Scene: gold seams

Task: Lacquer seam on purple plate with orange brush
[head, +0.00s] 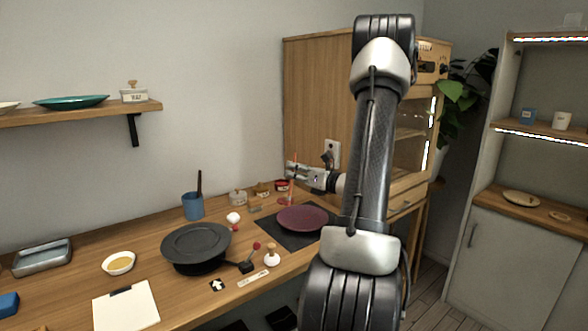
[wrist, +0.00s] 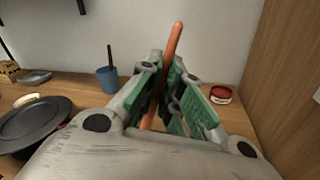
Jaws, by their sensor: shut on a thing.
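The purple plate (head: 302,217) lies flat on a dark mat (head: 268,231) near the right part of the worktop. No seam can be made out on it at this size. My gripper (head: 293,172) is shut on the orange brush (head: 295,159) and holds it upright above the worktop, behind and slightly left of the plate. The wrist view shows the orange handle (wrist: 173,45) rising from between the green-padded fingers (wrist: 168,95).
A black round pan-like turntable (head: 196,243) stands left of the mat. A blue cup (head: 193,206) holds a dark stick. Small jars stand along the back. A wooden cabinet (head: 318,95) rises close behind my arm. A white bowl (head: 119,263) and clipboard (head: 126,308) lie left.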

